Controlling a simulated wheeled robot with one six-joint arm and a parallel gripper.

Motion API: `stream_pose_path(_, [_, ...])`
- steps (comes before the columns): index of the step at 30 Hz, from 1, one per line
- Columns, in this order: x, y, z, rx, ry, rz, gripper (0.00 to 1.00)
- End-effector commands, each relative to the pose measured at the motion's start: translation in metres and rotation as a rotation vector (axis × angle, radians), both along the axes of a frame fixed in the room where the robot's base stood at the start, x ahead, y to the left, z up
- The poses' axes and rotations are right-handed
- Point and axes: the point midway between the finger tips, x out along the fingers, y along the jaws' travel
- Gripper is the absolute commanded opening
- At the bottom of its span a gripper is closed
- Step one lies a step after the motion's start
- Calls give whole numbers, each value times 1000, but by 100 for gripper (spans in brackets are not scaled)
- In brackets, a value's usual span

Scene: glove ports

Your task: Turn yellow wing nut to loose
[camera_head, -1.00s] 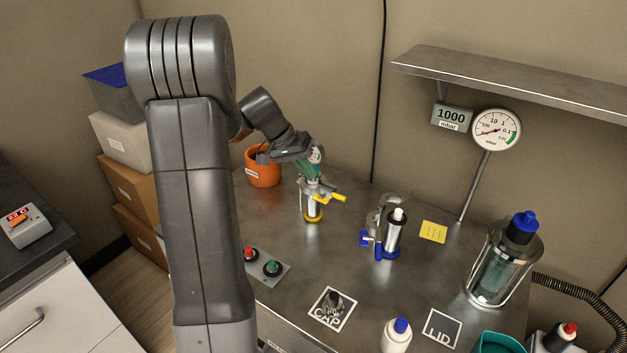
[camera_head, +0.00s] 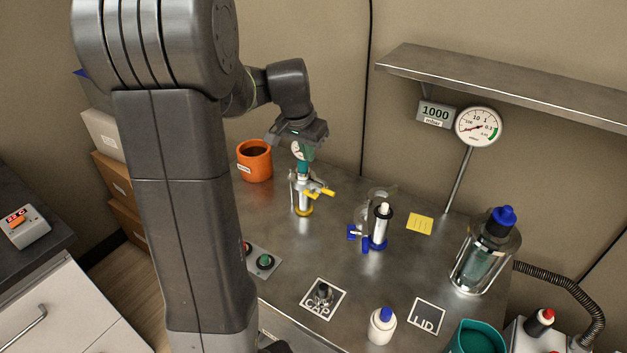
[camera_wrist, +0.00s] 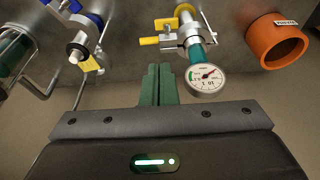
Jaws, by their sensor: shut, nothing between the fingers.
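The yellow wing nut (camera_head: 320,192) is on the clamp of the port with the yellow base ring (camera_head: 303,211), left of the blue-ringed port. In the wrist view the yellow wing nut (camera_wrist: 150,41) shows at the upper middle, beyond the fingertips. A small dial gauge (camera_wrist: 207,79) on a teal fitting (camera_wrist: 197,52) tops this port. My gripper (camera_wrist: 158,68) has its green fingers together with nothing between them. It is apart from the wing nut, beside the gauge.
A second port with a blue wing nut (camera_head: 357,232) stands to the right. An orange pot (camera_head: 254,163) stands at the back left. A glass vessel (camera_head: 484,257) and teal bin (camera_head: 477,338) stand right. A metal shelf (camera_head: 500,82) overhangs the back.

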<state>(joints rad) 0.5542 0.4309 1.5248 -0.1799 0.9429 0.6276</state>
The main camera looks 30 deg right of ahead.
Motion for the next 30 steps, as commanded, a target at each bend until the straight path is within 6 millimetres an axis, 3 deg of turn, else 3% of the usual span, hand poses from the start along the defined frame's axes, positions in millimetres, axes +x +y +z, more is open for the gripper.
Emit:
stream_pose_path(18, [12, -24, -107, 2, 6, 1, 0])
stream_pose_path(24, [13, -24, -128, 1, 4, 0, 0])
stream_pose_path(30, [13, -24, -134, 0, 2, 0, 0])
